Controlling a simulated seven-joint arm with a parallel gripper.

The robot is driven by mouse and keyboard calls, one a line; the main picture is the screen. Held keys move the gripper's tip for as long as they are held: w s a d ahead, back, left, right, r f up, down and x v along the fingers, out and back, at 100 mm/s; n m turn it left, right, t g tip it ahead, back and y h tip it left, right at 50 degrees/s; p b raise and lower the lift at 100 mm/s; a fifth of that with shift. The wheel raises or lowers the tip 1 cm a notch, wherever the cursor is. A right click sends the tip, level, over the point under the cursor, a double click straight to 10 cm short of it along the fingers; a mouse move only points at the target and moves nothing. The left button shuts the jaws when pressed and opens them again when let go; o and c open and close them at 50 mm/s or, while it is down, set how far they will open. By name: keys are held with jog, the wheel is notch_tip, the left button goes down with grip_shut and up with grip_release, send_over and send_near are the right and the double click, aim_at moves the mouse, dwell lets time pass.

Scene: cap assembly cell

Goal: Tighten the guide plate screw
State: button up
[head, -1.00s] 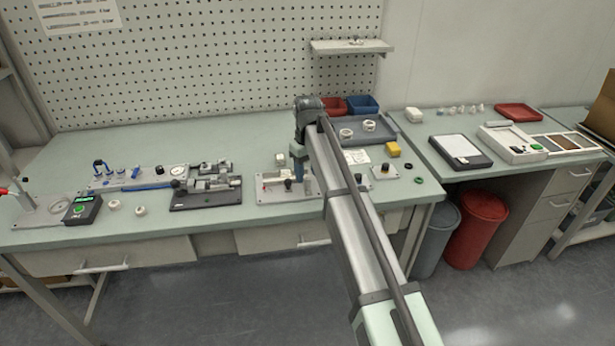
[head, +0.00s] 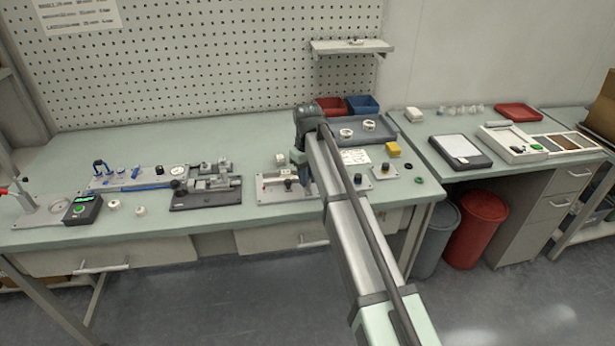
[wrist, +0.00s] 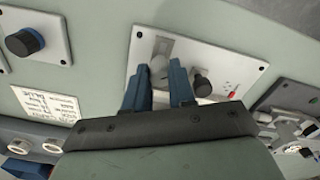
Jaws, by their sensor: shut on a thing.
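The light guide fixture plate (head: 268,196) lies near the front of the bench, left of my arm. It also shows in the wrist view (wrist: 222,66), with a black knob (wrist: 202,87) and a small red mark on it. My gripper (wrist: 160,70) has its two blue fingers down at the plate, beside the black knob. The fingers are shut on a small grey part (wrist: 159,62), which I take to be the guide plate screw; the fingers hide part of it. In the head view my arm covers the fixture's right part and the fingertips are hidden.
A dark fixture (head: 205,193) stands left of the plate. A small plate with a black button (head: 383,171) and a yellow block (head: 393,149) are to the right. A grey tray (head: 375,131) with white rings lies behind. Bench space at the back left is clear.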

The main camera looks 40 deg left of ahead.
grip_shut()
jog(key=shift+m, duration=0.3)
jog(key=m, duration=0.4)
jog(key=shift+m, duration=0.3)
jog(key=m, duration=1.3)
jog(key=shift+m, duration=0.3)
jog(key=m, duration=0.6)
jog(key=shift+m, duration=0.3)
